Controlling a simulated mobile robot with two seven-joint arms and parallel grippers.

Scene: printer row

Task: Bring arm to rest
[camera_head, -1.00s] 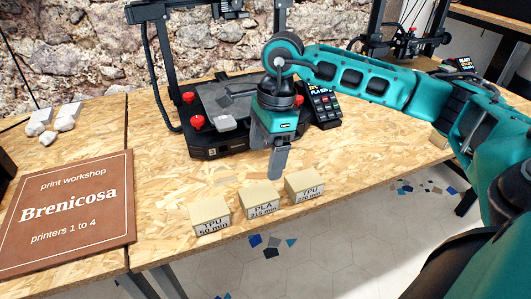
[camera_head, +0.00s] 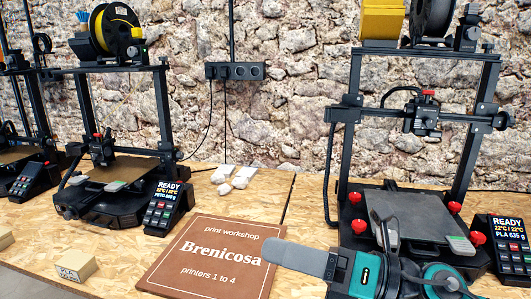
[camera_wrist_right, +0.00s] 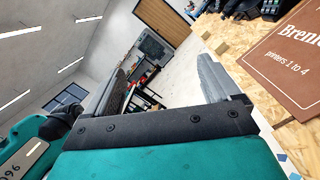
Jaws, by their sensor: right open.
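My right gripper (camera_head: 278,254) is teal with grey fingers and shows at the bottom right of the head view. It points left, with its fingertip over the right edge of the brown sign (camera_head: 207,255) in the picture; I cannot tell the height. In the right wrist view the two fingers of this gripper (camera_wrist_right: 163,72) stand apart with nothing held between them. The room behind shows through the gap. The sign (camera_wrist_right: 288,45) is at the top right there. My left gripper is in neither view.
A printer (camera_head: 400,208) with red knobs stands behind my right arm, its keypad (camera_head: 510,240) at the right edge. Another printer (camera_head: 112,190) stands left. A tan block (camera_head: 75,267) lies at the front left. White pieces (camera_head: 232,178) lie behind the sign on the chipboard table (camera_head: 308,212).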

